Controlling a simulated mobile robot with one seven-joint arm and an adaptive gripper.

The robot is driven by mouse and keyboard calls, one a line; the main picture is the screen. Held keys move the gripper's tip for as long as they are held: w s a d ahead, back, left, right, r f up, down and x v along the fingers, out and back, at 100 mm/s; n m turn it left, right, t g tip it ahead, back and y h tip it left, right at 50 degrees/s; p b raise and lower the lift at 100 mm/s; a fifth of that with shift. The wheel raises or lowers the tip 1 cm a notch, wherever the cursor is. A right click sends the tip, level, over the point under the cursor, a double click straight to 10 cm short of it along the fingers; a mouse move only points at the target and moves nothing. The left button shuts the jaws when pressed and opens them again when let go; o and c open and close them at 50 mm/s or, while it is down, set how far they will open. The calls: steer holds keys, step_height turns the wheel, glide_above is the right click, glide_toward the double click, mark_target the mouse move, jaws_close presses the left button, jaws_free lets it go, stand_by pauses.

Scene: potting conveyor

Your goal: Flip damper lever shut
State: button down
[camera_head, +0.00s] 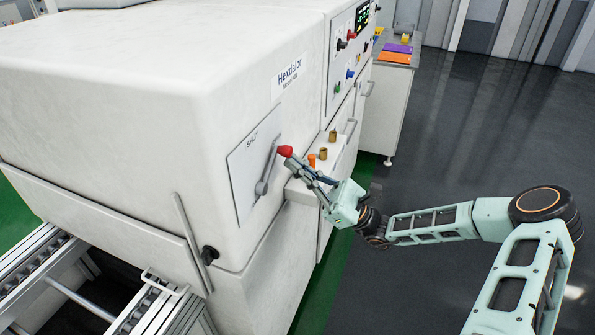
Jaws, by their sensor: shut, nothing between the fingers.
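The damper lever (268,172) is a grey bar on a pivot, fixed to a light grey plate (243,185) on the side of the white machine. Its red knob (285,151) is at the upper right end, so the lever slants up and to the right. The word "SHUT" is printed on the upper left of the plate. My gripper (290,160) is shut, with its fingertips at or very near the red knob, on its right side. Whether they touch it I cannot tell.
A small ledge under the gripper bears an orange cylinder (311,160) and brass-coloured pieces (332,135). A control panel (348,55) with knobs is beyond. A conveyor (150,300) runs out at lower left. The dark floor (460,120) at right is clear.

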mark_target(289, 156)
steer(key=shift+s+a+r+n+g+h, duration=0.25)
steer(key=shift+s+r+n+g+h, duration=0.6)
steer(key=shift+n+g, duration=1.45)
steer(key=shift+s+a+r+n+g+h, duration=0.4)
steer(key=shift+r+n+g+h, duration=0.85)
steer(key=shift+n, duration=2)
steer(key=shift+s+a+r+n+g+h, duration=0.1)
steer(key=shift+s+r+n+g+h, duration=0.6)
steer(key=shift+n+g, duration=1.7)
steer(key=shift+s+n, duration=0.15)
steer(key=shift+n, duration=0.3)
